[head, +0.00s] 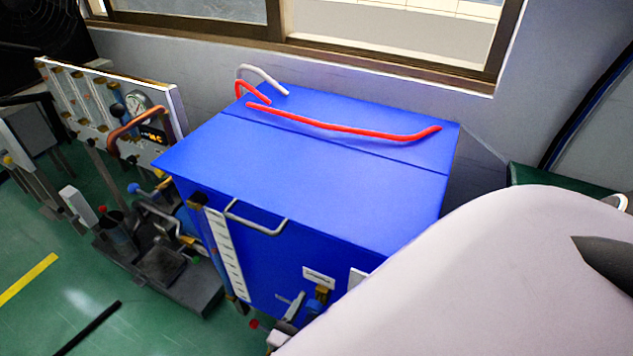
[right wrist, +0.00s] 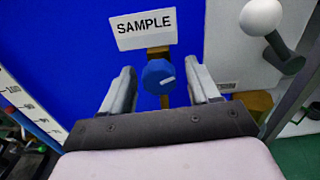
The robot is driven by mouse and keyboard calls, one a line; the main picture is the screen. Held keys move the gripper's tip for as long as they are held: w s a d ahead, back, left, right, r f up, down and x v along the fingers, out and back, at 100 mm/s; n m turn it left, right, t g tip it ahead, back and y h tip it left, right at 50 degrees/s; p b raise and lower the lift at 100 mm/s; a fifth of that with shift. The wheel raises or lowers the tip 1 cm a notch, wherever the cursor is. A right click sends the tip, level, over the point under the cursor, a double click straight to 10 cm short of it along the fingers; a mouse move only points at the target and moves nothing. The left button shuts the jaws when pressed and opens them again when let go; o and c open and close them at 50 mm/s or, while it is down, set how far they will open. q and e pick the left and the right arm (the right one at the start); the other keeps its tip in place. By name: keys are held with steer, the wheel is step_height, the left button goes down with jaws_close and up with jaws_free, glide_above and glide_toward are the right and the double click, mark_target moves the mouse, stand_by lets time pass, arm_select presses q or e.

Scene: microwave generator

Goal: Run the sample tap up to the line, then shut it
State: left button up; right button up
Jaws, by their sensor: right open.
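The SAMPLE label (right wrist: 143,28) is on the blue cabinet front in the right wrist view, and small in the head view (head: 318,277). Under it is the sample tap, a blue knob (right wrist: 158,77) with a white mark on a brass stem. My right gripper (right wrist: 160,72) is open, one finger on each side of the knob, with gaps visible on both sides. In the head view the right gripper (head: 294,308) is partly hidden behind my pale arm. I see no sample vessel or fill line below the tap. My left gripper is not in view.
The blue cabinet (head: 300,170) carries a red hose (head: 340,130) on top and a handle (head: 256,222) in front. A white scale (head: 225,252) runs down its left front. Beside the tap is a white ball-ended lever (right wrist: 262,18). Pipework (head: 150,240) stands left.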

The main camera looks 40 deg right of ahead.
steer(key=shift+d, duration=0.1)
stand_by(0.3)
steer(key=c, duration=1)
steer(key=shift+c, duration=0.2)
steer(key=shift+m, duration=2.1)
steer(key=o, duration=1)
steer(key=shift+w, duration=0.1)
